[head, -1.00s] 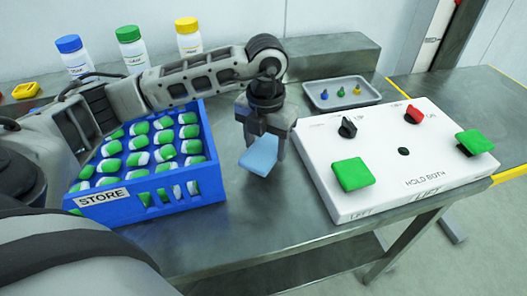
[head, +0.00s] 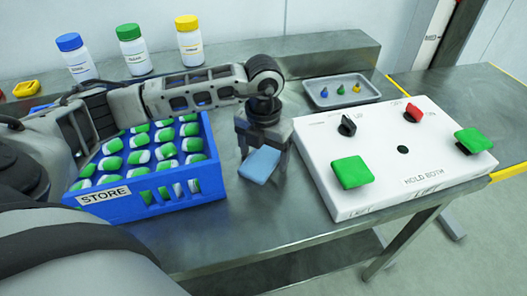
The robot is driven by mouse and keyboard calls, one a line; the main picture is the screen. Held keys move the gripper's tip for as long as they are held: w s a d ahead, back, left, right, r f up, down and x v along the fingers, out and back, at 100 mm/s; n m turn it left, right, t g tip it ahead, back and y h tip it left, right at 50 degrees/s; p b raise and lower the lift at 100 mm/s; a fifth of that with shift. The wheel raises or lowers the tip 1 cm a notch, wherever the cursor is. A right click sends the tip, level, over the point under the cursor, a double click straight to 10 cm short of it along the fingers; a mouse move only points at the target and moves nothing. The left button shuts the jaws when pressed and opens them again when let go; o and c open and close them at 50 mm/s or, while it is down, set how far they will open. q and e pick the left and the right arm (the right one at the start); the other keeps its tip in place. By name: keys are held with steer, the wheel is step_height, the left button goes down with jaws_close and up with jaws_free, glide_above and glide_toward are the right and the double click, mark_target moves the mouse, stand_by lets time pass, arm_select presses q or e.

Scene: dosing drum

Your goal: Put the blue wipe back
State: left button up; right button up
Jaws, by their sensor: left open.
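The blue wipe (head: 260,165) is a light blue folded pad. It lies on the steel table between the blue crate and the white control box. My left gripper (head: 263,152) points down over it, open, with one finger on each side of the wipe. The back part of the wipe is hidden under the gripper. My right gripper is not in the picture.
A blue STORE crate (head: 150,206) with several green-and-white packs stands to the left. The white control box (head: 345,208) with green pads and knobs stands close on the right. A small grey tray (head: 316,102) and several bottles are behind. The table front is clear.

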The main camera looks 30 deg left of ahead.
mark_target(264, 157)
arm_select(q)
step_height(264, 157, up, 12)
steer(key=b, duration=0.1)
steer(key=shift+r, duration=0.2)
steer(key=shift+f, duration=0.1)
stand_by(0.5)
